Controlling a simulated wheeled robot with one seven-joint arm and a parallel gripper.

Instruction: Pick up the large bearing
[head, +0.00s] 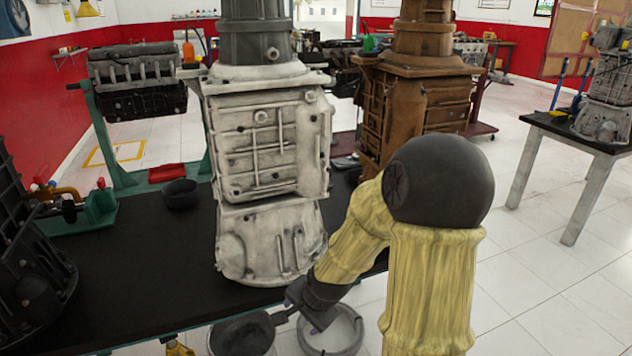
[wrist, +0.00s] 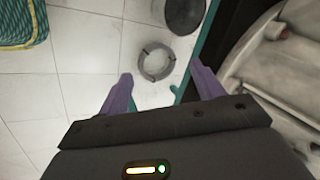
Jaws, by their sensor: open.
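A dark, low, round piece (head: 181,193) lies on the black table (head: 140,255), left of the pale gearbox housing. It may be the large bearing, but I cannot tell for sure. My gripper (wrist: 160,72) is open, with its two purple fingers apart and nothing between them. In the head view my gripper (head: 312,312) is low beside the table's front edge, partly hidden by my arm. A grey ring (wrist: 156,80) shows beyond the fingertips in the wrist view, over the pale floor; the head view shows a grey-rimmed round vessel (head: 331,328) there.
A dark round container (head: 242,336) stands beside the grey-rimmed one. The pale gearbox (head: 265,150) and a brown one (head: 415,105) stand tall. A black housing (head: 30,260) fills the table's left end.

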